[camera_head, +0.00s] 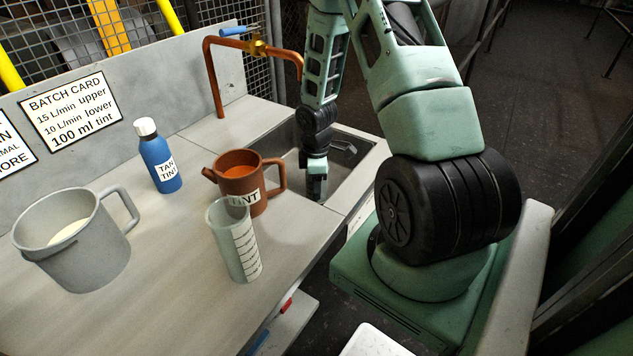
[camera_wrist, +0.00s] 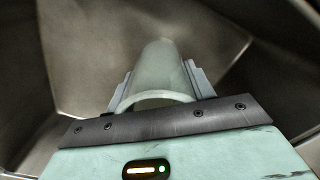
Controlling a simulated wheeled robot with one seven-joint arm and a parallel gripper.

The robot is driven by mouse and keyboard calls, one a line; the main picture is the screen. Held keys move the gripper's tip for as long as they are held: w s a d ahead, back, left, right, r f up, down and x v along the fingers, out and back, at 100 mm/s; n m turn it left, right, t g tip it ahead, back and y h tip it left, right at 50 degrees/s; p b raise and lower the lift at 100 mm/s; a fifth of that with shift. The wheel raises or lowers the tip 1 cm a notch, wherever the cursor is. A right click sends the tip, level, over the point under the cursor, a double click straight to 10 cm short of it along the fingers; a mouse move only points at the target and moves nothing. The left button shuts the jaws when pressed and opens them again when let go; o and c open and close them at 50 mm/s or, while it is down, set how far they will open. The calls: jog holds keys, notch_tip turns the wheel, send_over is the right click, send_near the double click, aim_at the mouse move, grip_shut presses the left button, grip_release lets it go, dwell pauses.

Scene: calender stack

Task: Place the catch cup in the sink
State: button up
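A pale, translucent cup (camera_wrist: 160,66), which I take to be the catch cup, is between the two fingers of my gripper (camera_wrist: 160,85) in the wrist view. Its rim faces the palm and its body points away from me. The fingers lie close against both sides of it. In the head view my gripper (camera_head: 316,188) points down inside the sink (camera_head: 352,178), near its front left edge. I cannot make out the cup clearly there. Grey metal sink walls surround the gripper in the wrist view. Whether the cup touches the sink floor cannot be told.
A terracotta tint pot (camera_head: 238,187) stands just left of the sink, with a graduated clear cup (camera_head: 238,248) before it. A blue bottle (camera_head: 160,163) and grey jug (camera_head: 85,250) stand farther left. A copper tap (camera_head: 252,46) arches behind the sink.

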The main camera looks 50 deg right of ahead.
jog(key=o, duration=0.4)
notch_tip(320, 180, up, 12)
jog(key=p, duration=0.3)
jog(key=shift+r, duration=0.2)
jog(key=shift+s+f, duration=0.1)
dwell(0.5)
